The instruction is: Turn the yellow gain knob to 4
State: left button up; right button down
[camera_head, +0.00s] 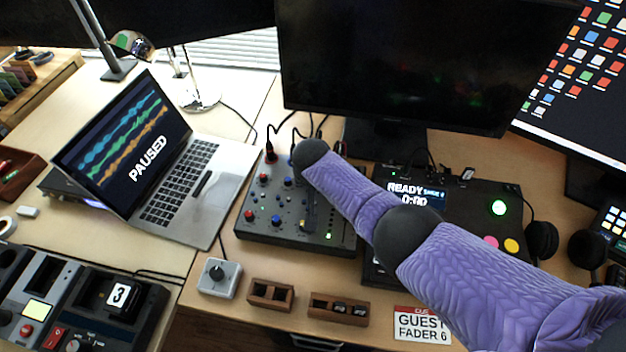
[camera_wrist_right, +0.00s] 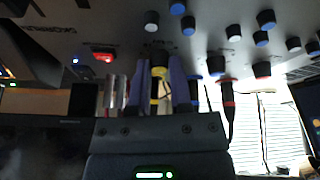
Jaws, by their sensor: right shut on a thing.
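The knob's pointer and any scale numbers are too dark and small to read. In the head view my right arm reaches over the mixer (camera_head: 287,238) from the right and hides the yellow knob and the gripper's fingers. My left gripper is in neither view.
Blue-capped knobs (camera_wrist_right: 188,25) and a lit red button (camera_wrist_right: 102,57) sit near the held knob. Plugged cables (camera_head: 270,152) rise at the mixer's back edge. A laptop (camera_head: 150,150) stands left, a console with a READY display (camera_head: 415,193) right, and a grey knob box (camera_head: 219,277) in front.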

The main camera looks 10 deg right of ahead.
jog(key=c, duration=0.5)
grip_release()
jog(key=shift+c, duration=0.2)
jog(key=d+p+v, duration=0.1)
jog(key=p+v, duration=0.7)
jog(key=v, duration=0.2)
jog(key=shift+a, duration=0.45)
jog(key=shift+s, duration=0.1)
